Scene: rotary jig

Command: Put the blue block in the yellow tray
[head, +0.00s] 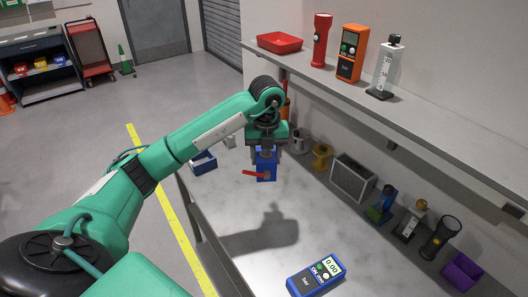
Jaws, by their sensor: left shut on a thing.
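My left gripper (267,147) points down over the far part of the grey workbench (320,215). It is shut on a blue block (266,170) with a red lever sticking out to the left. The block hangs above the bench, and its shadow with the arm's falls on the bench top nearer to me. The gripper's fingers are partly hidden by the wrist. My right gripper is not in view.
A blue tray (203,163) sits at the bench's left edge. A blue meter (315,275) lies at the front. Spools, a grey box (352,178), a flashlight (440,237) and a purple bin (462,271) line the wall. A shelf (430,115) overhangs. The middle is clear.

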